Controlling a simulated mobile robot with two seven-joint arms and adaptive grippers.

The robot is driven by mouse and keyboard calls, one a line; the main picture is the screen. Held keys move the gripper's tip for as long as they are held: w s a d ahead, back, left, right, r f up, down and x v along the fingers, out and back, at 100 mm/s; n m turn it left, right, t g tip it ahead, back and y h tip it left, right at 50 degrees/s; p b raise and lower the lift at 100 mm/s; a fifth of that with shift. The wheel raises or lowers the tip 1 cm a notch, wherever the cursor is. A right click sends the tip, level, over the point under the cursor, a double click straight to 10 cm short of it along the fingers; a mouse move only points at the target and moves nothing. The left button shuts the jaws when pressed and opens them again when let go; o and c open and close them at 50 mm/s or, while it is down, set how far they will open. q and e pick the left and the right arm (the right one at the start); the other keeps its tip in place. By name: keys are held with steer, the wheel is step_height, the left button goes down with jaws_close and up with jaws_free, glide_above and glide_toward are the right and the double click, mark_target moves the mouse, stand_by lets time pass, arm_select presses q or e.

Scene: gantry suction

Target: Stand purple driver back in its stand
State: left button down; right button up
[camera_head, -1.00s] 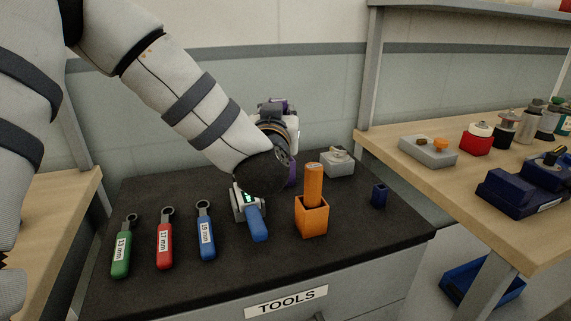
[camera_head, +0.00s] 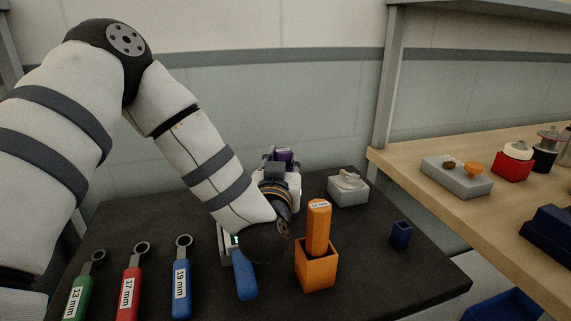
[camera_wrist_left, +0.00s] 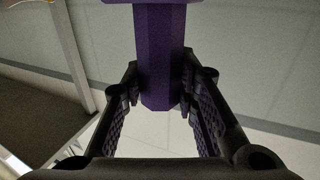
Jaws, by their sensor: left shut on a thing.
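My left gripper (camera_head: 279,166) is shut on the purple driver (camera_head: 284,155), behind the orange driver in the head view. In the left wrist view the purple handle (camera_wrist_left: 160,60) stands between the two dark fingers (camera_wrist_left: 160,105). Much of the driver is hidden by my wrist and gripper in the head view, and its lower end cannot be seen. A small dark blue, open-topped square holder (camera_head: 400,236) stands empty on the right of the black tool top. My right gripper is not in view.
An orange driver (camera_head: 318,226) stands in its orange holder (camera_head: 317,268), close to my wrist. A grey block (camera_head: 348,189) is behind it. Several wrenches (camera_head: 181,285) and a blue-handled tool (camera_head: 245,280) lie at left. A wooden bench (camera_head: 430,215) borders the right.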

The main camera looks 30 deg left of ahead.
arm_select(q)
steer(key=shift+r, duration=0.15)
steer(key=c, duration=1.3)
jaws_free()
steer(key=shift+s+d, duration=0.1)
steer(key=shift+s, duration=0.05)
steer(key=v, duration=0.7)
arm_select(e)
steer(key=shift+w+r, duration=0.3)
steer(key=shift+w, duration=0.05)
